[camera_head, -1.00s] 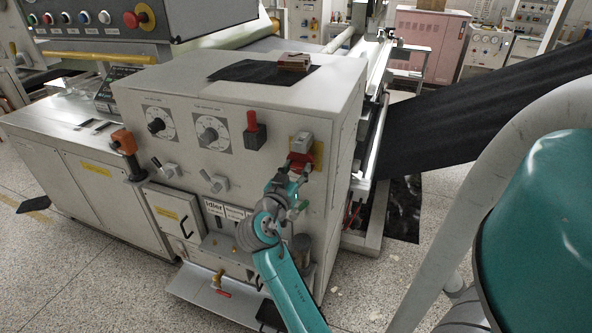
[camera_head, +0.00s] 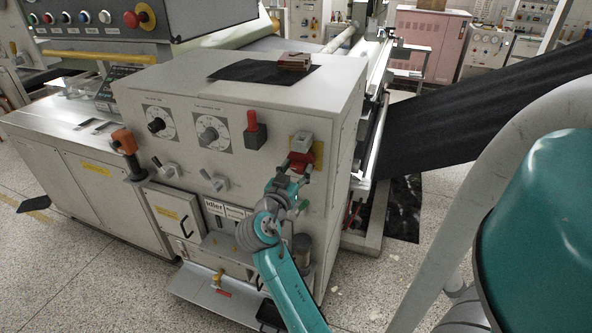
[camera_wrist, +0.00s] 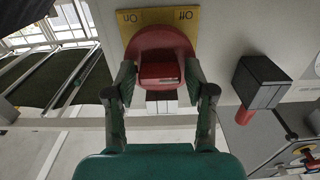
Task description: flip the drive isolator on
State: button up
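The drive isolator is a red switch (camera_head: 301,160) on a yellow plate (camera_head: 318,150) at the right end of the grey cabinet's front. In the wrist view, the plate (camera_wrist: 187,22) reads "Off" and "On" upside down. The red switch body (camera_wrist: 160,45) has a raised red block facing me, with a pale block (camera_wrist: 162,104) at its lower edge. My gripper (camera_wrist: 162,80) is open, one finger on each side of the red block. Narrow gaps seem to show, but contact is hard to judge. In the head view my gripper (camera_head: 299,171) is just below the switch.
A black box with a red knob (camera_head: 254,131) is mounted left of the isolator; it also shows in the wrist view (camera_wrist: 260,82). Dials, small levers and an orange handle (camera_head: 124,141) are further left. A black web (camera_head: 480,110) slopes up at the right.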

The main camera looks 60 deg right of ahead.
jog(key=a, duration=1.2)
jog(key=shift+s, duration=0.45)
